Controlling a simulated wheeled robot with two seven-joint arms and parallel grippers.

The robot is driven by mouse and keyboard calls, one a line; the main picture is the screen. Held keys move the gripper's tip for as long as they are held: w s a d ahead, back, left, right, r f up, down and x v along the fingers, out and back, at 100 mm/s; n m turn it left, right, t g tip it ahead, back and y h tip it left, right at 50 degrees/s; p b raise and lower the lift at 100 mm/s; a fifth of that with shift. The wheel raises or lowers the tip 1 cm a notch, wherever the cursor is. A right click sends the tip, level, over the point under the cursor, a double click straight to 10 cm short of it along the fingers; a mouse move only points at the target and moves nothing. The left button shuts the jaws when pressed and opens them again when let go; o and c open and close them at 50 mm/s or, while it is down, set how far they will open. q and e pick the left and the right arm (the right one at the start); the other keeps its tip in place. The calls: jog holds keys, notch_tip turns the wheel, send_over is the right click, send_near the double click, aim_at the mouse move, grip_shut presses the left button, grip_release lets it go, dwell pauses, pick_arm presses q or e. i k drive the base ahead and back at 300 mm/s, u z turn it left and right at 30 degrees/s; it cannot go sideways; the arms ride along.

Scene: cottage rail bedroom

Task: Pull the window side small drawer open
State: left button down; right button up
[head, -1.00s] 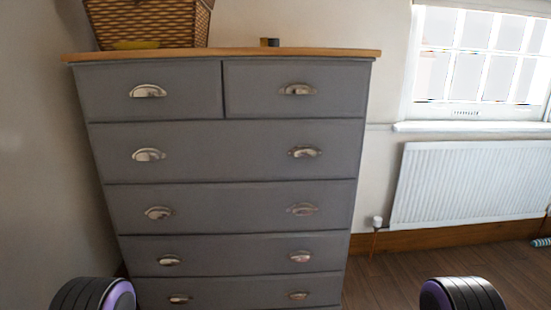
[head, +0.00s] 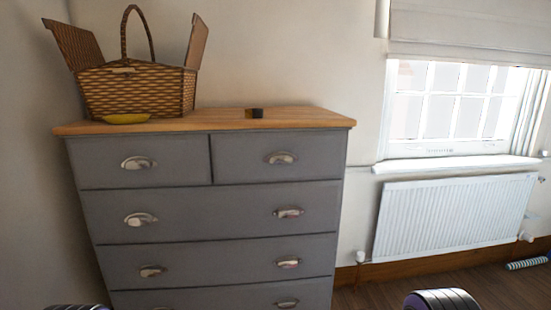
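A grey chest of drawers (head: 212,218) with a wooden top stands ahead in the head view. Its top row has two small drawers. The window side small drawer (head: 320,157) is the right one, shut, with a metal cup handle (head: 281,158). The other small drawer (head: 100,166) on the left is also shut, with the same kind of handle (head: 138,163). Parts of my two arms show at the bottom left and bottom right edges, apart from the chest. Neither gripper is in view.
A wicker basket (head: 135,92) with raised lids, a yellow object (head: 126,119) and a small dark object (head: 254,113) are on the chest top. A window (head: 455,105) and white radiator (head: 452,218) are to the right. A wall is close on the left.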

aim_at(246, 157)
jog(key=k, duration=0.55)
jog(key=z, duration=0.5)
jog(key=i, duration=1.45)
jog(key=u, duration=0.1)
